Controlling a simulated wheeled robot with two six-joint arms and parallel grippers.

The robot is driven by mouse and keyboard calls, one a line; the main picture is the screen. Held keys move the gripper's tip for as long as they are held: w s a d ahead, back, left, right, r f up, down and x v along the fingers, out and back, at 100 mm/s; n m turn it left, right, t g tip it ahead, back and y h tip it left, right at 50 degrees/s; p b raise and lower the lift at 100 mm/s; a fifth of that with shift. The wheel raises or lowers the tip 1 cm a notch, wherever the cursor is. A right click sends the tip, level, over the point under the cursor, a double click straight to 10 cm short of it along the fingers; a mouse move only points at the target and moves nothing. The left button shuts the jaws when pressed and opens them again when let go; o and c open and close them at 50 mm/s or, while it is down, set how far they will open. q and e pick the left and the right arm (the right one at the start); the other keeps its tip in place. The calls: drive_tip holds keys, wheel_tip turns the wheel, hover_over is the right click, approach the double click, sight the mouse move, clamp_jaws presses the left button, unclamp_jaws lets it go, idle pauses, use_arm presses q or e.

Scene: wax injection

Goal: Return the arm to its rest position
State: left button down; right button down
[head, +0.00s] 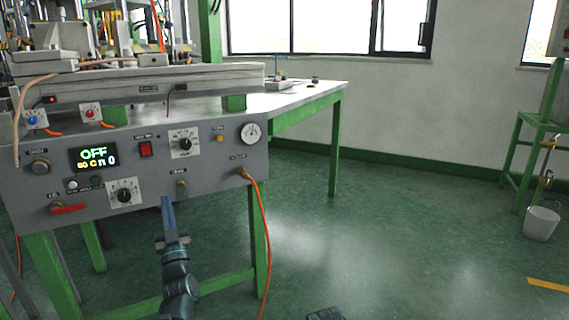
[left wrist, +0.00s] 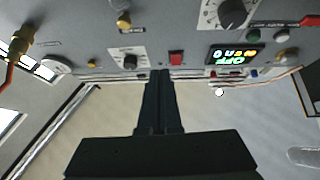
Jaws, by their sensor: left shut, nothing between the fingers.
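My left gripper (head: 167,202) is in front of the lower part of the grey control panel (head: 217,165), pointing up and away from me. Its blue-grey fingers are together with nothing between them. In the left wrist view the closed fingers (left wrist: 160,76) point at the panel, which appears upside down along the top. Whether the fingertips touch the panel cannot be told. My right gripper is not recognisable; only a small dark part shows at the bottom edge of the head view.
The panel has a display (head: 93,158) reading OFF, knobs, a red switch (head: 145,149) and a gauge (head: 251,132). An orange hose (head: 265,235) hangs at its right. A green-legged table (head: 335,150) stands behind. Green floor is open to the right, with a white bucket (head: 541,223) far off.

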use_arm(q)
drive_tip(key=w+d+f+m+g+h+p, duration=0.1)
drive_tip(key=w+d+f+m+h+p, duration=0.15)
drive_tip(key=d+h, duration=0.3)
drive_tip(key=w+d+f+m+g+h+p, duration=0.25)
drive_tip(key=w+d+h, duration=0.2)
drive_tip(key=d, duration=0.25)
drive_tip(key=s+d+f+m+g+h+p, duration=0.35)
drive_tip(key=d+f+g, duration=0.3)
drive_tip(key=d, duration=0.55)
drive_tip(key=s+d+f+g+p, duration=0.5)
drive_tip(key=s+d+g, duration=0.1)
drive_tip(key=s, duration=0.4)
drive_tip(key=s+d+m+g+y+p, duration=0.15)
drive_tip(key=s+g+p, duration=0.4)
drive_tip(key=s, duration=0.95)
wheel_tip(320, 180, up, 39)
drive_tip(key=p, duration=3.6)
drive_tip(key=shift+a+f+n+y+p, duration=0.2)
drive_tip(key=shift+n+y+p, duration=0.1)
drive_tip(key=shift+p, duration=0.1)
drive_tip(key=shift+s+g, duration=0.1)
drive_tip(key=shift+g, duration=0.15)
